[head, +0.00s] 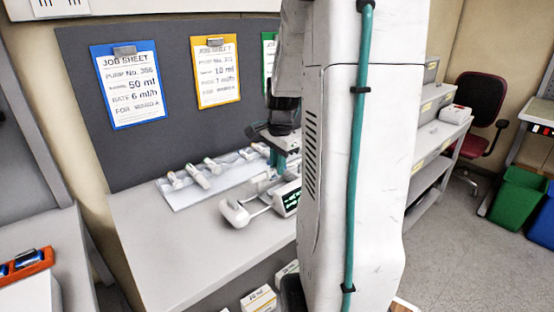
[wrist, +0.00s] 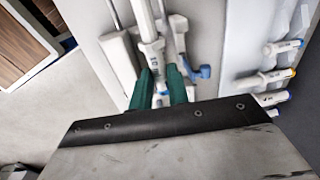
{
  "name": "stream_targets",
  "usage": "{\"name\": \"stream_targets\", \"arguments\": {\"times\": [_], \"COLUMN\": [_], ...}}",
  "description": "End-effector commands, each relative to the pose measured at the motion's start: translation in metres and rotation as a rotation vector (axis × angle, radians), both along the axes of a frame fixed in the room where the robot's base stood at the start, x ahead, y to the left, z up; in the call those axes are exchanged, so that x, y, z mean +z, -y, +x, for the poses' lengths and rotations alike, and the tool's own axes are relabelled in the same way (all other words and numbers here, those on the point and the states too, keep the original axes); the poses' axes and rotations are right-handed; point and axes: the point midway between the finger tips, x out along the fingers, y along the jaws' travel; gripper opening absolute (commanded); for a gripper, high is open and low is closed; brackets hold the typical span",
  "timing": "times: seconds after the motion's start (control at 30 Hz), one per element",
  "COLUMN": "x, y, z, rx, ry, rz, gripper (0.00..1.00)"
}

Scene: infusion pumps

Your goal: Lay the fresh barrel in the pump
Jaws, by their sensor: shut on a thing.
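In the head view my gripper (head: 278,158) is low over the white pump (head: 236,212) on the bench, with my arm hiding part of it. The pump has a dark screen with green text. In the wrist view my green-fingered gripper (wrist: 164,86) is shut on a pale syringe barrel (wrist: 150,45), which extends up the picture from between the fingertips. The barrel is over or at the pump (wrist: 119,60); I cannot tell whether it touches the cradle. A pale part with a blue end (wrist: 203,72) lies just right of the fingers.
A clear tray (head: 180,202) with several syringes lies behind the pump, against the grey panel; its syringes show colored rings in the wrist view (wrist: 276,76). Blue, yellow and green job sheets (head: 128,85) hang above. The bench's front left (head: 165,265) is clear.

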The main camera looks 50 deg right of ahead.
Motion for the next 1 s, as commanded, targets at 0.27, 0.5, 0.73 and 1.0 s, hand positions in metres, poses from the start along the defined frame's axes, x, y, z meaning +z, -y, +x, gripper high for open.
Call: {"name": "stream_targets", "arguments": {"times": [0.27, 0.5, 0.73, 1.0], "x": [-0.014, -0.027, -0.038, -0.051], "y": [0.0, 0.0, 0.0, 0.0], "z": [0.0, 0.0, 0.0, 0.0], "rx": [0.0, 0.0, 0.0, 0.0], "ry": [0.0, -0.001, 0.0, 0.0], "rz": [0.0, 0.001, 0.001, 0.001], "gripper": [0.04, 0.04, 0.04, 0.04]}}
